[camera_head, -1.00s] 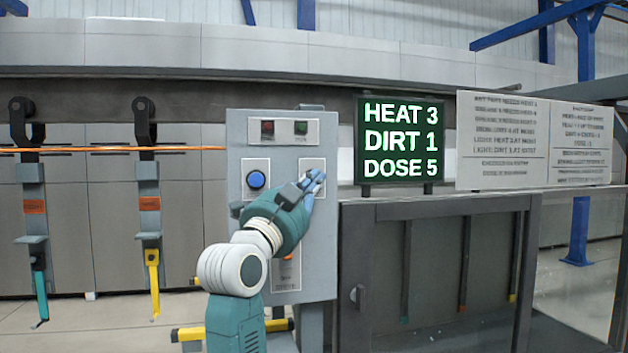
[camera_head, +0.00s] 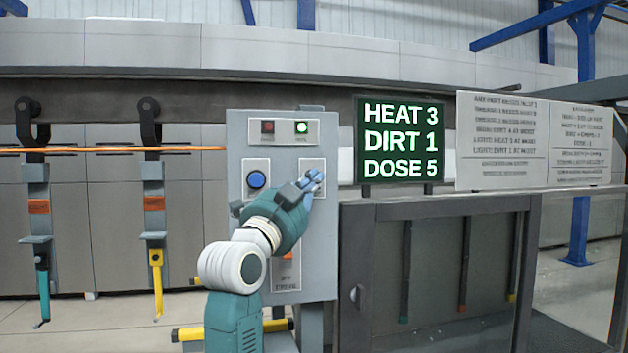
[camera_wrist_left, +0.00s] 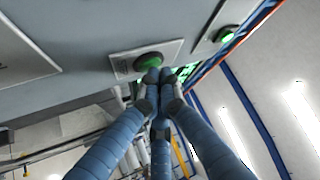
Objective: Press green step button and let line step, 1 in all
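The grey control panel (camera_head: 235,140) stands in mid view. My left gripper (camera_head: 316,180) is at its right-hand button plate, fingers together with nothing between them, and hides the button in the head view. In the left wrist view the green button (camera_wrist_left: 149,62) shows on its plate, with my blue fingertips (camera_wrist_left: 158,76) right at its edge, seemingly touching it. The green lamp (camera_head: 301,127) at the top of the panel is lit; the red lamp (camera_head: 267,127) beside it is dark. My right gripper is not in view.
A blue button (camera_head: 256,180) sits left of my gripper. Hangers with a teal hook (camera_head: 43,290) and a yellow hook (camera_head: 157,285) hang from the line at left. The display (camera_head: 400,139) reads HEAT 3, DIRT 1, DOSE 5. A dark-framed cabinet (camera_head: 440,210) stands at right.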

